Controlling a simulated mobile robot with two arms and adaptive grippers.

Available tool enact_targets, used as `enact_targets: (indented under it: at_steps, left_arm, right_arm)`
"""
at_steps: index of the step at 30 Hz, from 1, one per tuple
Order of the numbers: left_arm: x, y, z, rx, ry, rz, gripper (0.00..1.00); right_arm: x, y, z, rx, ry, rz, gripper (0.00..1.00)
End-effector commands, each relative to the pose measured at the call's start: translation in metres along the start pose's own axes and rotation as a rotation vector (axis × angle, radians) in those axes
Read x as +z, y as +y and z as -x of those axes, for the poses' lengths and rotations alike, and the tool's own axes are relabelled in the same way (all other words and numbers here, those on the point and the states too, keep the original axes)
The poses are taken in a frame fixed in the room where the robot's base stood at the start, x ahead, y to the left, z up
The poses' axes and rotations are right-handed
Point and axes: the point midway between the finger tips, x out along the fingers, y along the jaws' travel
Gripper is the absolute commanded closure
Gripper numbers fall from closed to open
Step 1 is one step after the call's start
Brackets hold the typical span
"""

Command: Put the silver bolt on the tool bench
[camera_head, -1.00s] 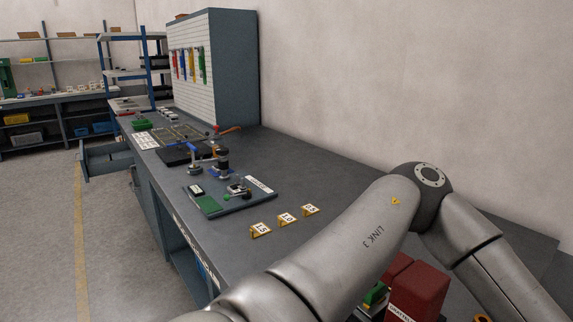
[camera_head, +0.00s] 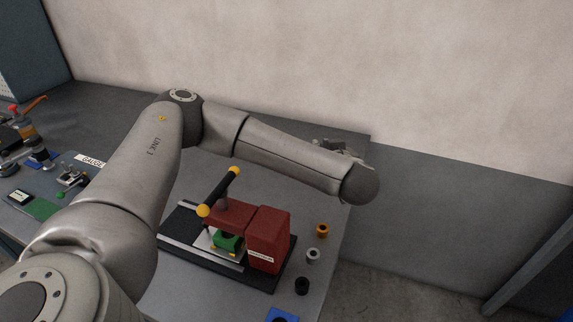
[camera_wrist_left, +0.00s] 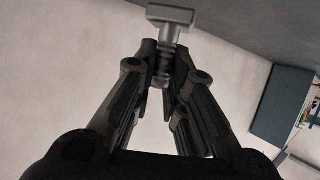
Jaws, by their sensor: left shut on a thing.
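The silver bolt (camera_wrist_left: 170,15), with a wide flat head and a ribbed shank, is in the left wrist view between the fingertips of my left gripper (camera_wrist_left: 165,65). The gripper is shut on its shank, and the head sticks out past the fingertips. In the head view my left gripper (camera_head: 338,147) shows only partly behind the end of my arm, near the wall side of the grey bench (camera_head: 185,290). The bolt cannot be made out there. I cannot tell whether this bench is the tool bench. My right gripper is not in view.
A red press (camera_head: 268,238) with a black lever stands on the bench below my left arm. Orange, grey and black rings (camera_head: 312,255) line the right edge, near a blue pad (camera_head: 282,315). A gauge board (camera_head: 75,182) lies at left. Floor shows beyond the right edge.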

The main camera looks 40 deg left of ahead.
Motion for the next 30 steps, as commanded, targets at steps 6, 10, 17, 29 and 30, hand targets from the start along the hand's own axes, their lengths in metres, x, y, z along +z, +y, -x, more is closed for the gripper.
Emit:
enact_targets:
  at_steps: [6, 10, 17, 29, 30]
  left_arm:
    - [0.038, -0.001, -0.015, -0.002, -0.003, -0.005, 1.0]
    - [0.05, 0.0, -0.02, -0.001, -0.002, -0.004, 1.0]
    - [0.073, -0.001, -0.029, -0.002, -0.003, -0.005, 1.0]
    - [0.088, 0.0, -0.036, 0.0, 0.0, -0.002, 1.0]
    - [0.089, 0.0, -0.036, 0.0, -0.001, -0.002, 1.0]
  right_arm:
    - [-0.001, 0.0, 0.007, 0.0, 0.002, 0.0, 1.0]
    - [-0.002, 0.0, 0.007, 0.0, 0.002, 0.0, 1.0]
    - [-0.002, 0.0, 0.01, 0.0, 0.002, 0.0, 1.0]
    - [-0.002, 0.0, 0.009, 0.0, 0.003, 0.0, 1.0]
    - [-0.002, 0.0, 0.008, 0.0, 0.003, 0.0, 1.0]
